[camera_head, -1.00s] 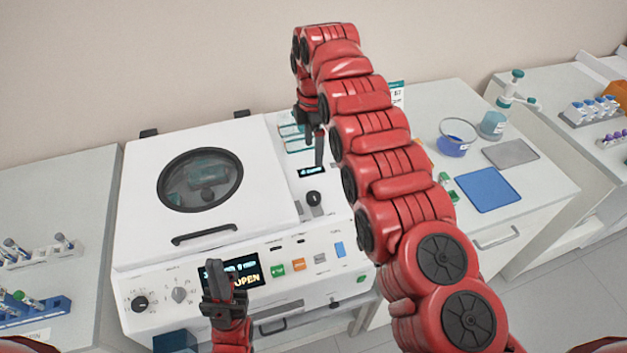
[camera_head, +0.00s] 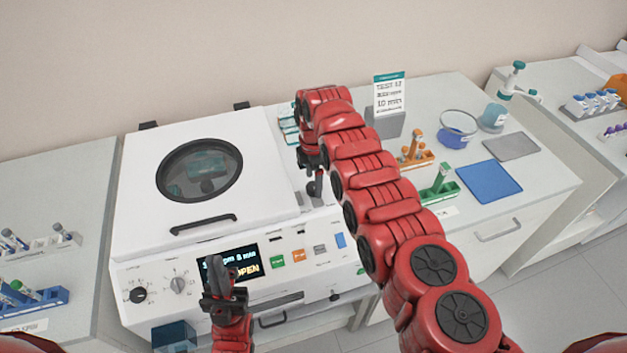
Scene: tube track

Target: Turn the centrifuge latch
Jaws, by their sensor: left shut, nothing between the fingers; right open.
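The white centrifuge (camera_head: 262,160) stands in the middle with its lid down. The lid has a round window (camera_head: 199,171) and a black handle (camera_head: 203,224). My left gripper (camera_head: 226,282) is shut and empty, in front of the centrifuge's front panel.
Right of the centrifuge stand a sign card (camera_head: 389,95), an orange rack (camera_head: 416,157), a green rack (camera_head: 440,193), a blue mat (camera_head: 488,182) and a glass bowl (camera_head: 458,130). Tube racks (camera_head: 35,300) lie at the left. My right arm crosses the centrifuge's right side.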

